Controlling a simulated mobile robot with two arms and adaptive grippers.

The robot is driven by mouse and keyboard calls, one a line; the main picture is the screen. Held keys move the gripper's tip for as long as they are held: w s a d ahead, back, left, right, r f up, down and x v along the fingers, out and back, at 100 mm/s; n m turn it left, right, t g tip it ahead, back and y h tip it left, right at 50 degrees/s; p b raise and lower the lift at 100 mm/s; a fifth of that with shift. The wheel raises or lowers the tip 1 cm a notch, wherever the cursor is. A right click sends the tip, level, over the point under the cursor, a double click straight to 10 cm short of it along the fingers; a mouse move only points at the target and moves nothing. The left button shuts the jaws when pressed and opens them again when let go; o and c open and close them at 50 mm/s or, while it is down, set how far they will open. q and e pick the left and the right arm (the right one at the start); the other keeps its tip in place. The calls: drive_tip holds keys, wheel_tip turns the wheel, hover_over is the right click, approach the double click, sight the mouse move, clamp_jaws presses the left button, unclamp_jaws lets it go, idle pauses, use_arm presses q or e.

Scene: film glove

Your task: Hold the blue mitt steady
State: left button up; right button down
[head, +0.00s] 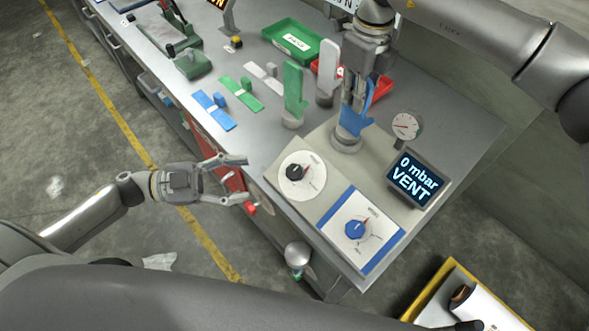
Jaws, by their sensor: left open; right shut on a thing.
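The blue mitt (353,120) stands upright on a round grey base on the beige console. My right gripper (356,98) comes down from above and is shut on the mitt's upper part, hiding some of it. My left gripper (245,183) is open and empty, in front of the bench's edge at the left of the console and well apart from the mitt.
A green mitt (293,88) and a white mitt (328,68) stand close left of the blue one. A gauge (407,125), a display reading "0 mbar VENT" (413,179) and two dials, white (302,175) and blue-edged (360,230), are on the console. A green tray (291,41) lies behind.

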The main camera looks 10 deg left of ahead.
sight(294, 173)
use_arm(q)
drive_tip(key=shift+n, duration=0.4)
drive_tip(key=x, duration=1.1)
drive_tip(key=shift+w+d+f, duration=0.1)
drive_tip(key=shift+w+d, duration=0.15)
drive_tip(key=shift+d, duration=0.05)
drive_tip(key=c, duration=1)
